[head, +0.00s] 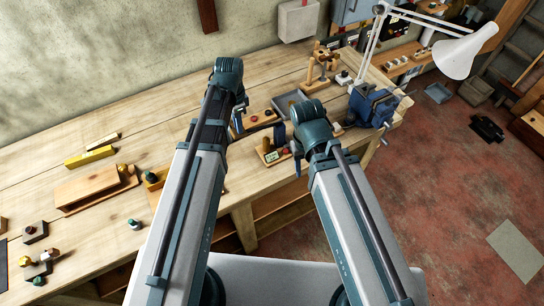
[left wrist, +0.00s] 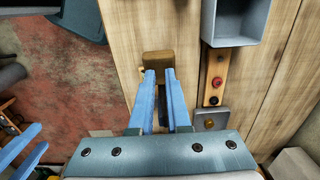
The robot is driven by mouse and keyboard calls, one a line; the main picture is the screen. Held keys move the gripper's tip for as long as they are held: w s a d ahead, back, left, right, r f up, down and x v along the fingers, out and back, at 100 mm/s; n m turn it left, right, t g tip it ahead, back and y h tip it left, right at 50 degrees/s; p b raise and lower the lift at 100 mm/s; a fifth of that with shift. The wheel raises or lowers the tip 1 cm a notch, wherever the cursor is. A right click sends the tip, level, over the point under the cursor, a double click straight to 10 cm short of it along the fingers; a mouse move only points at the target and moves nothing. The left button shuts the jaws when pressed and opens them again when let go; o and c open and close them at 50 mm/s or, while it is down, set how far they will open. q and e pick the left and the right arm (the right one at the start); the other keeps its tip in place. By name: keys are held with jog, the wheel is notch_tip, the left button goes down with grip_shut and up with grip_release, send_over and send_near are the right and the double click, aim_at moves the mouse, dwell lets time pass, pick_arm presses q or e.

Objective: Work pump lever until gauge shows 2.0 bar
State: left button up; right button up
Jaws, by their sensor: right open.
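My left gripper (head: 238,127) is over the bench; its blue fingers (left wrist: 159,74) show in the left wrist view, close together with a narrow gap. A brown block-like end (left wrist: 157,58) lies just beyond the fingertips, and something dark shows between them. I cannot tell whether this is the pump lever or whether it is gripped. A small wooden stand with a pale display (head: 272,156), possibly the gauge, is near the bench's front edge; its reading is too small to make out. My right gripper (head: 297,165) is open beside it, and its fingers (left wrist: 22,148) also show in the left wrist view.
A grey tray (head: 289,103) and a board with red and black knobs (head: 259,118) lie behind the grippers. A blue vise (head: 372,107) and white lamp (head: 466,54) stand to the right. A wooden box (head: 87,187) and yellow bar (head: 90,157) lie left.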

aim_at(238, 135)
pick_arm(q)
notch_tip(238, 135, down, 6)
jog(key=b, duration=0.5)
jog(key=shift+s+a+r, duration=0.1)
jog(key=shift+a+r, duration=0.05)
jog(key=shift+r, duration=0.1)
jog(key=r+p, duration=0.6)
jog(key=shift+d+r, duration=0.15)
jog(key=shift+d, duration=0.05)
dwell(0.6)
jog(key=shift+r+p, duration=0.1)
jog(key=shift+p, duration=0.2)
dwell(1.3)
dwell(1.0)
